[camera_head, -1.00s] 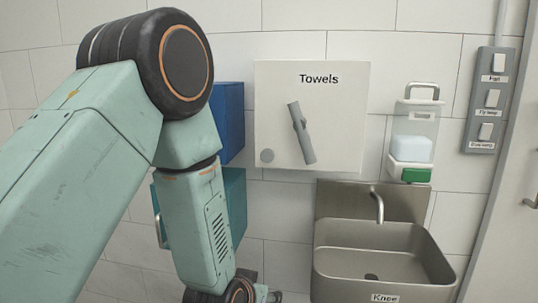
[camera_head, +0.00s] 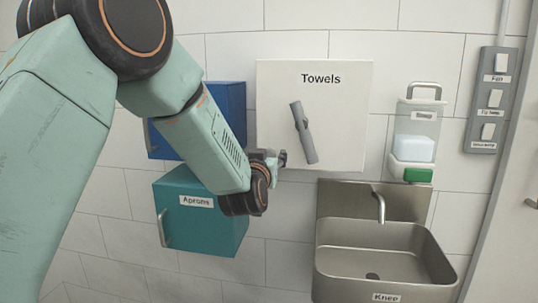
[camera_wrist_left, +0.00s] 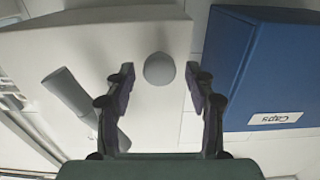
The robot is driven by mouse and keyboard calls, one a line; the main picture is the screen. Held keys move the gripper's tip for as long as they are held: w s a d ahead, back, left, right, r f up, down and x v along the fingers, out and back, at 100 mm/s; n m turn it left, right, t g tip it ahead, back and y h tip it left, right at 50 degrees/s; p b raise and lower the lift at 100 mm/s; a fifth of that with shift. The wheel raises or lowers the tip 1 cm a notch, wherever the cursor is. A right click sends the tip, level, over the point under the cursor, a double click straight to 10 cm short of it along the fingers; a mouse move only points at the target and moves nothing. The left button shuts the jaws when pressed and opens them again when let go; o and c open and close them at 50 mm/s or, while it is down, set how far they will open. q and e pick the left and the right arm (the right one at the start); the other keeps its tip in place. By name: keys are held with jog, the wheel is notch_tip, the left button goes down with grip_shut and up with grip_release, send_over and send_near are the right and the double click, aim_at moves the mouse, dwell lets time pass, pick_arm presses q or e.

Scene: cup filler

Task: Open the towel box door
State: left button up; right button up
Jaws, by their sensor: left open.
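The towel box (camera_head: 345,110) is a white box on the tiled wall, labelled "Towels", with its door closed. A grey slanted handle (camera_head: 304,132) is on its front. My left gripper (camera_head: 280,158) is at the box's lower left corner and hides the round grey knob there in the head view. In the left wrist view the round knob (camera_wrist_left: 159,69) lies between the two open fingers of my left gripper (camera_wrist_left: 161,80), and the slanted handle (camera_wrist_left: 80,95) is left of them. I cannot tell whether the fingers touch the knob. My right gripper is not in view.
A blue box (camera_head: 228,105), labelled "Caps" in the left wrist view (camera_wrist_left: 265,65), hangs left of the towel box. A teal "Aprons" box (camera_head: 190,220) is below it. A steel sink (camera_head: 375,240), a soap dispenser (camera_head: 413,140) and a switch panel (camera_head: 491,97) are to the right.

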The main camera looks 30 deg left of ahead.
pick_arm(q)
jog(key=shift+x, duration=0.95)
jog(key=shift+c, duration=0.4)
grip_shut()
